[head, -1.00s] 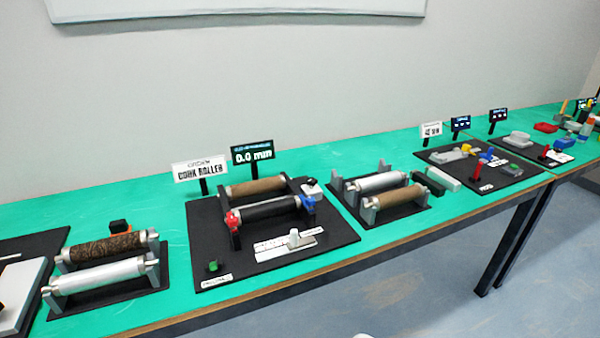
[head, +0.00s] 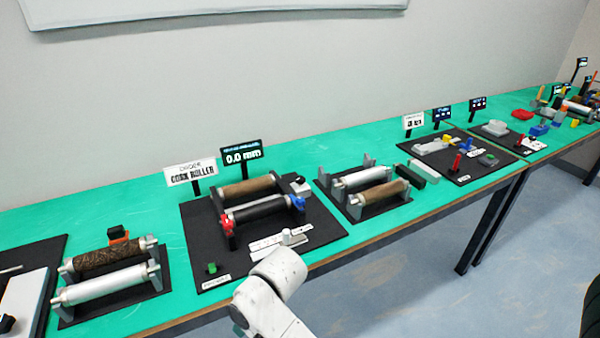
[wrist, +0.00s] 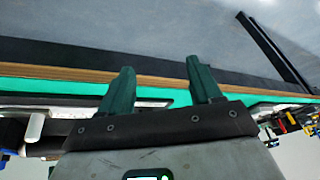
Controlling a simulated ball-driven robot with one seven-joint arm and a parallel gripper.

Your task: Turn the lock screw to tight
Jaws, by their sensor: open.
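A black board (head: 205,258) on the green table carries a conveyor with a brown roller (head: 247,186) and a black belt roller (head: 262,209). A red knob (head: 226,222) is at its left end and a blue knob (head: 298,203) at its right end. A small light block with a dark top (head: 299,187) stands behind the blue knob. A grey knob (head: 288,236) stands on a white labelled strip. I cannot tell which part is the lock screw or how it is turned. My gripper (wrist: 157,72) is open and empty in the wrist view, apart from the board.
A display reading 0.0 mm (head: 241,152) and a cork roller sign (head: 190,172) stand behind the board. Other roller stands are left (head: 104,292) and right (head: 384,205). A green button (head: 211,268) is at the board's front left. The wooden table edge (head: 340,256) runs along the front.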

